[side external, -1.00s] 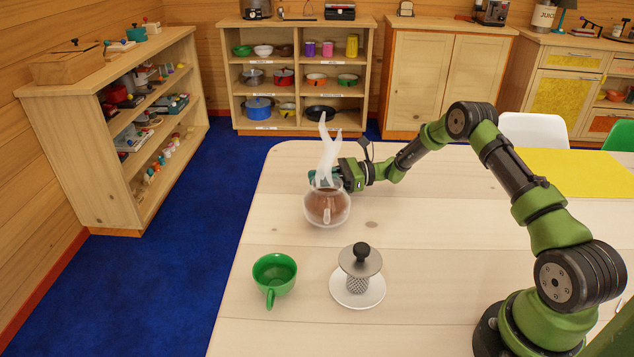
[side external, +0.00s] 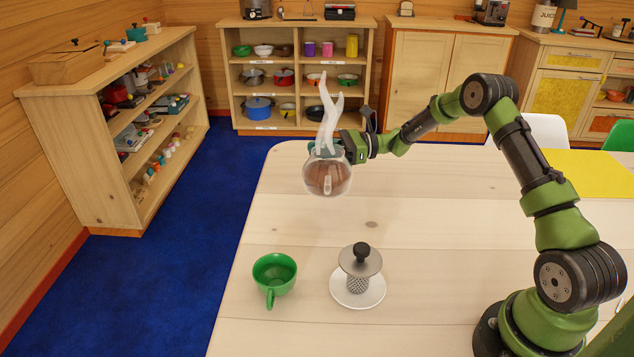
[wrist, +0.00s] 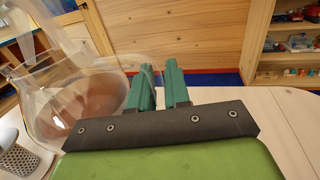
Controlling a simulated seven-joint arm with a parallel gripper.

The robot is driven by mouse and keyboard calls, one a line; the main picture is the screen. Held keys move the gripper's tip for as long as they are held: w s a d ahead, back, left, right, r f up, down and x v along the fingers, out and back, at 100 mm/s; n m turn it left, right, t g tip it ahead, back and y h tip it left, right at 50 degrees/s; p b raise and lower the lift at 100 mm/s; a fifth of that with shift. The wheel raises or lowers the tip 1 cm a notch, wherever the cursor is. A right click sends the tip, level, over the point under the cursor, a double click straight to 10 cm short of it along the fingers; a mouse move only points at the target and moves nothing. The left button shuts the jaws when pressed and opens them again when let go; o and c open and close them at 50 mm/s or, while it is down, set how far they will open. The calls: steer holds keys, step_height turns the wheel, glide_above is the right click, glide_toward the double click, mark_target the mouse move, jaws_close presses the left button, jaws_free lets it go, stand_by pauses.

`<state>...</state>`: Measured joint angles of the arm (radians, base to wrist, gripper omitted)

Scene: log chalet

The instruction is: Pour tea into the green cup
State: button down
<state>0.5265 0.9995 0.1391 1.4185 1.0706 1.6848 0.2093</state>
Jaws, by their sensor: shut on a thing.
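In the wrist view the teapot (wrist: 85,100) is at the left of my gripper (wrist: 163,88), whose green fingers are close together. The green cup (side external: 274,274) stands upright on the table, nearer the camera and lower left of the teapot, with its handle toward the camera. They are apart.
A perforated metal infuser with a black-knobbed lid (side external: 360,262) stands on a white saucer (side external: 343,299) right of the cup. The wooden table (side external: 440,240) is otherwise clear around them. The table's left edge is close to the cup. A yellow mat (side external: 590,172) lies far right.

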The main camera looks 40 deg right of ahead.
steer(key=a+r+n+g+y, duration=0.1)
steer(key=a+n+g, duration=0.3)
steer(key=a, duration=0.8)
steer(key=s+a+r+n+g+y, duration=0.1)
steer(key=a+r+n+g, duration=0.3)
steer(key=a, duration=0.9)
steer(key=shift+s+a+r+n+g+y, duration=0.2)
steer(key=shift+s+a+n+g+y, duration=0.1)
steer(key=shift+n+y, duration=0.3)
steer(key=shift+d+r, duration=0.1)
steer(key=shift+r, duration=0.05)
steer(key=shift+s+r+n, duration=0.15)
steer(key=shift+r+n, duration=0.55)
steer(key=shift+n, duration=0.5)
steer(key=shift+s+r+n, duration=0.1)
steer(key=shift+r+n, duration=0.55)
steer(key=shift+n, duration=0.55)
steer(key=shift+s+r+n+y, duration=0.3)
steer(key=shift+s+r+n, duration=0.25)
steer(key=shift+n, duration=0.45)
steer(key=shift+s+r+n+g, duration=0.2)
steer(key=shift+s+n, duration=0.25)
steer(key=shift+n, duration=0.3)
steer(key=shift+s+r+n+g, duration=0.1)
steer(key=shift+s+r+n, duration=0.3)
steer(key=shift+n, duration=0.35)
